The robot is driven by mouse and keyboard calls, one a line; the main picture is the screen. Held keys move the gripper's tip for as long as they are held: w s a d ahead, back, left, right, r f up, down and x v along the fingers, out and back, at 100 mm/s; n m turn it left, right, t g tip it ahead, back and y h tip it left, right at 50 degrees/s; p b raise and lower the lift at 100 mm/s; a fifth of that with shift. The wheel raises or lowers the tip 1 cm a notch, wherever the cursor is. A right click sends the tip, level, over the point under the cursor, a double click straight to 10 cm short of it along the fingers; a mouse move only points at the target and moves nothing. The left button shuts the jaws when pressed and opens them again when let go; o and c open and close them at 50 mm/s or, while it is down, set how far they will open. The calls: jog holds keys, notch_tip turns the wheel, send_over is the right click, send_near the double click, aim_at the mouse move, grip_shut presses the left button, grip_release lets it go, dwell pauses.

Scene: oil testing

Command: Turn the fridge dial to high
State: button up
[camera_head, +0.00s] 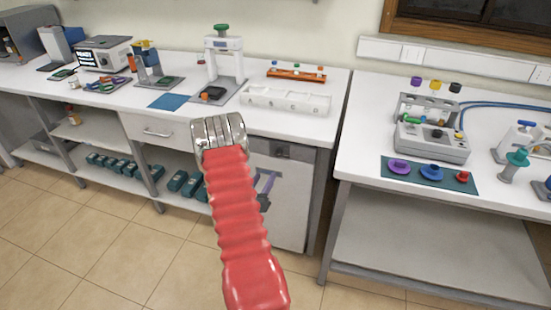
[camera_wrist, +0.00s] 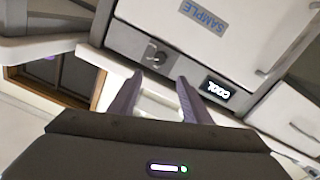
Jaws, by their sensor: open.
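The fridge (camera_head: 288,205) is a white cabinet under the middle counter, partly hidden by my red arm in the head view. Its grey control panel runs along the top. In the wrist view, which is turned about, the dial (camera_wrist: 156,54) is a small dark knob on the grey panel. A lit display reading COOL (camera_wrist: 217,90) is on the same panel, and a SAMPLE label (camera_wrist: 205,15) is on the door. My gripper (camera_wrist: 160,76) is open and empty, its two purple fingers pointing toward the panel near the dial, apparently without touching it. A purple finger shows in the head view (camera_head: 265,186).
The counter (camera_head: 300,132) above the fridge holds a white rack (camera_head: 286,100) and lab devices. A drawer (camera_head: 158,131) and open shelves with dark green boxes lie left of the fridge. A second table (camera_head: 370,195) stands to the right. The tiled floor in front is clear.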

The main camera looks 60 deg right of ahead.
aim_at(277, 154)
jog(key=shift+d, duration=0.1)
jog(key=d, duration=0.4)
jog(key=w+d, duration=0.1)
jog(key=d, duration=0.8)
jog(key=shift+w+d, duration=0.25)
jog(key=shift+w, duration=0.05)
jog(key=c, duration=1)
